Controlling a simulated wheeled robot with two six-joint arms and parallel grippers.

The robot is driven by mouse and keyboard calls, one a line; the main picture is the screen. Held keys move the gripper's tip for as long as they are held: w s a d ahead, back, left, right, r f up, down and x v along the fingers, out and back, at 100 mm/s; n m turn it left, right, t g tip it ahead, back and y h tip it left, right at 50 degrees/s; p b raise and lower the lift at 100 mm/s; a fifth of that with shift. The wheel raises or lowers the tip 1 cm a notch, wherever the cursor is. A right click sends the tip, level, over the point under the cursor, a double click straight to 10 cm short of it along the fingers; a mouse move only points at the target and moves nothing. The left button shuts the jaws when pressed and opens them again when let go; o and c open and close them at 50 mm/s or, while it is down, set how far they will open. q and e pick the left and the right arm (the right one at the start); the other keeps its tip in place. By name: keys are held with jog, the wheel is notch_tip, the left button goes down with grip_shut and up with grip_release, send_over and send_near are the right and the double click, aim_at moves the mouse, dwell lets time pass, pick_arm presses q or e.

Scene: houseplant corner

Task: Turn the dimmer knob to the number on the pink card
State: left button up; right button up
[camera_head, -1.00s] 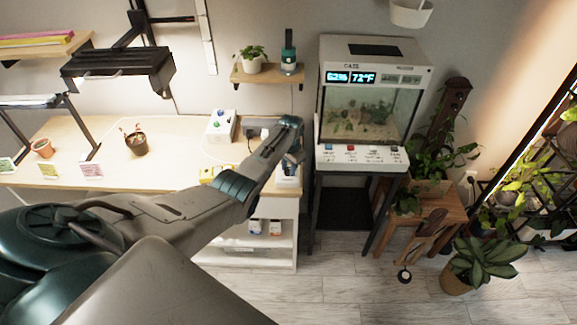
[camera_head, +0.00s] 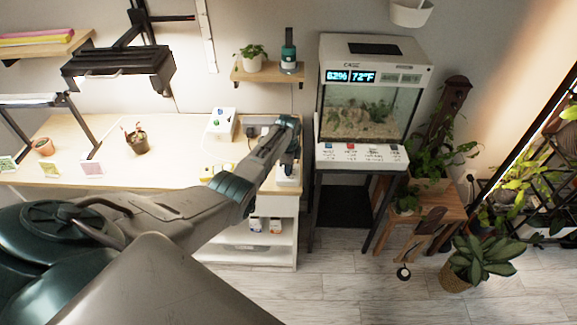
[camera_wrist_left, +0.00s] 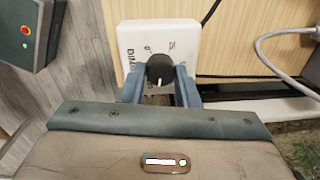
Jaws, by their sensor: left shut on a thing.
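The white dimmer box (camera_wrist_left: 156,36) shows in the left wrist view with its black knob (camera_wrist_left: 160,68) and printed numbers too small to read surely. My left gripper (camera_wrist_left: 160,80) has one finger on each side of the knob and is shut on it. The knob's white pointer line points toward the bottom of that view.
Other small cards (camera_head: 92,168) stand along the bench (camera_head: 180,135) front. A glass terrarium (camera_head: 362,115) stands close to the right of my gripper. A grey cable (camera_wrist_left: 265,50) runs beside the dimmer.

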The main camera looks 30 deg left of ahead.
pick_arm(q)
jog(key=shift+m, duration=1.9)
jog(key=shift+r, duration=0.1)
jog(key=o, duration=0.9)
jog(key=shift+o, duration=0.4)
notch_tip(320, 180, up, 11)
jog(key=b, duration=0.2)
jog(key=shift+s+b, duration=0.3)
